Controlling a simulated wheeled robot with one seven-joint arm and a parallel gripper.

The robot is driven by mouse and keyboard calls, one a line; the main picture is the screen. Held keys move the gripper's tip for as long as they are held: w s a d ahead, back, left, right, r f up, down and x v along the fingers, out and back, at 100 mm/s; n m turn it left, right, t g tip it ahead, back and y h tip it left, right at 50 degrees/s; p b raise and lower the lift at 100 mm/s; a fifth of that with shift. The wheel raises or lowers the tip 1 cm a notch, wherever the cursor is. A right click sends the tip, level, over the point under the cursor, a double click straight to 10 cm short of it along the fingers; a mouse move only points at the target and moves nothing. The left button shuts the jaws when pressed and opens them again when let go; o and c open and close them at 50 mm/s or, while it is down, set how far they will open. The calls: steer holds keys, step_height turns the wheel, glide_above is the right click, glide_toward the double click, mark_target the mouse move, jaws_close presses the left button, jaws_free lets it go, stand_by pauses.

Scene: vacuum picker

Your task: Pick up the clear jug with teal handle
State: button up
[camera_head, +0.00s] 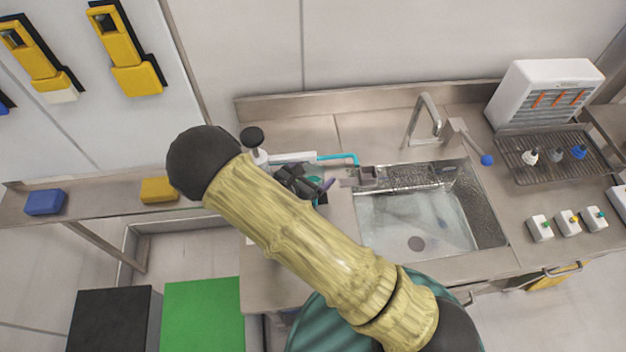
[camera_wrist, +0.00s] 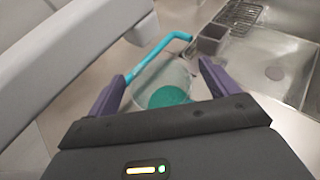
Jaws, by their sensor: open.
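The clear jug shows in the wrist view (camera_wrist: 150,82) as a see-through body with a teal handle (camera_wrist: 158,56) and a teal round patch inside. In the head view its teal handle (camera_head: 340,157) shows on the counter left of the sink; my arm and gripper hide most of its body. My gripper (camera_head: 318,187) is over that part of the counter. In the wrist view my gripper (camera_wrist: 163,72) is open, with one purple finger on each side of the jug in the picture. I cannot tell whether either finger touches it.
A pale appliance fills the left of the wrist view (camera_wrist: 60,60), close to the left finger. The sink (camera_head: 415,225) is to the right, with a small grey bin (camera_wrist: 212,40) at its edge. A tap (camera_head: 428,115) stands behind the sink.

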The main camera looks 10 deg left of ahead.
stand_by(0.4)
steer(key=c, duration=1.3)
steer(key=shift+o, duration=0.2)
steer(key=shift+r, duration=0.1)
